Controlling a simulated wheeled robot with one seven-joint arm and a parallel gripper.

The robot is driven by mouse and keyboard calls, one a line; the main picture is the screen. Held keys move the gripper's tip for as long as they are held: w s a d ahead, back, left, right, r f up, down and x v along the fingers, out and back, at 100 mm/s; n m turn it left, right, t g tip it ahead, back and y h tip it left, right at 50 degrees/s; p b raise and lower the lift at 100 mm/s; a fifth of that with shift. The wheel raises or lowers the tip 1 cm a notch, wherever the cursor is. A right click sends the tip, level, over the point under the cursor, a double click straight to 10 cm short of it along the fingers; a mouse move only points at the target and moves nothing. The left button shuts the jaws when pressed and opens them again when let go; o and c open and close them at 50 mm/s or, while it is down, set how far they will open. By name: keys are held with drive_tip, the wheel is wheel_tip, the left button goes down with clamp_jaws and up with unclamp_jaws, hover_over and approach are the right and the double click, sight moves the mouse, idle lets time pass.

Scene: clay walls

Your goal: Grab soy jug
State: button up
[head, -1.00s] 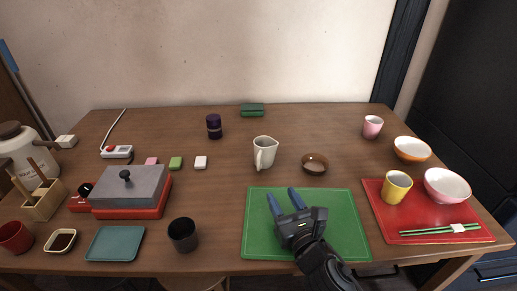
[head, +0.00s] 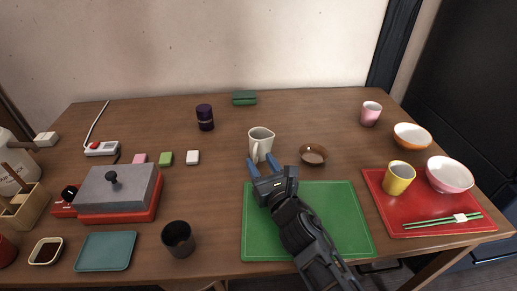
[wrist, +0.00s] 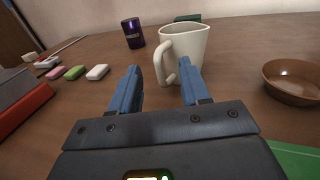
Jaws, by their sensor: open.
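The soy jug, a cream-white pitcher (head: 262,142) with a handle and a spout, stands upright on the table. It also shows in the wrist view (wrist: 187,50), with its handle facing me. My gripper (head: 264,163) is open, its two blue fingers pointing at the jug from the near side. In the wrist view the fingertips (wrist: 160,68) are spread, with the jug's handle just beyond and near the right finger. Nothing is between the fingers. Whether the right finger touches the handle I cannot tell.
A brown bowl (head: 313,154) stands close to the right of the jug. A dark purple canister (head: 205,117) is behind left. A green cutting board (head: 345,215) lies under my arm. Small blocks (head: 165,158) sit to the left. The table behind the jug is mostly clear.

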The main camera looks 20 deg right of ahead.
drive_tip(key=shift+w, duration=1.1)
drive_tip(key=shift+c, duration=0.4)
clamp_jaws()
